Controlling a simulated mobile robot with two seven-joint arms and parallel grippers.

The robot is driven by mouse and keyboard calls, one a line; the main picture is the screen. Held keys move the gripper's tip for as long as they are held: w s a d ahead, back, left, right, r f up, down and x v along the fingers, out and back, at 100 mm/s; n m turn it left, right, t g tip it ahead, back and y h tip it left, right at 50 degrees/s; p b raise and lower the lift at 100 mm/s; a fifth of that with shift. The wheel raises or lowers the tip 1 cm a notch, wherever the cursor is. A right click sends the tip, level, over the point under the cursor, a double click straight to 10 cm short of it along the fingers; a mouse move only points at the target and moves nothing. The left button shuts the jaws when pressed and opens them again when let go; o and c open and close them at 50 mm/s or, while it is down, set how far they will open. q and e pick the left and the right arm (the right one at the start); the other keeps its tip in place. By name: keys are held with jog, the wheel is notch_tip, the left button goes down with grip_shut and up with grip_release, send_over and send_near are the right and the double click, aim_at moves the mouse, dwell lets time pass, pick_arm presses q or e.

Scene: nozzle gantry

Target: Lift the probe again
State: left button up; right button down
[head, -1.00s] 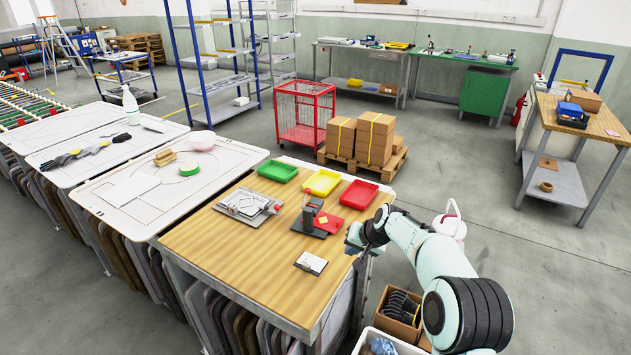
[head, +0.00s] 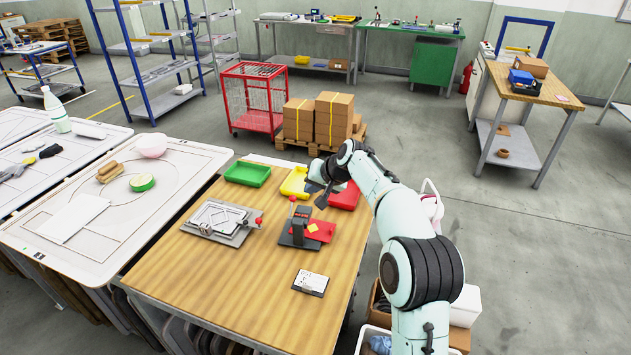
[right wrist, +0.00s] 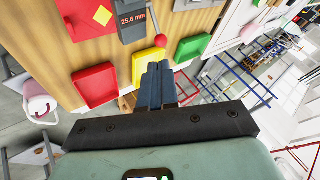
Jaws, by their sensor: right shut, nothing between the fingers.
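A dark gauge stand (head: 299,228) with a red ball knob (head: 292,199) stands on the wooden table. In the right wrist view its display (right wrist: 132,21) reads 25.6 mm, and the red ball (right wrist: 160,41) shows beside it. A red card (head: 320,231) with a yellow diamond lies at the stand's base. I cannot make out the probe tip. My right gripper (head: 318,196) is shut and empty, above the table behind the stand, near the yellow and red trays. In the right wrist view its closed fingers (right wrist: 160,68) point toward the red ball, apart from it. My left gripper is out of view.
Green (head: 247,173), yellow (head: 294,184) and red (head: 345,197) trays line the table's far edge. A metal plate fixture (head: 220,220) sits left of the stand, and a small white-topped block (head: 310,283) lies in front. The front of the wooden table (head: 240,295) is clear.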

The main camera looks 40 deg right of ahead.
aim_at(294, 198)
jog(key=p+x, duration=0.1)
jog(key=x, duration=0.7)
jog(key=shift+w+f, duration=0.1)
jog(key=shift+w, duration=0.2)
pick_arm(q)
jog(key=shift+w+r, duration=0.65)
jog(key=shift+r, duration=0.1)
pick_arm(e)
jog(key=shift+f, duration=0.1)
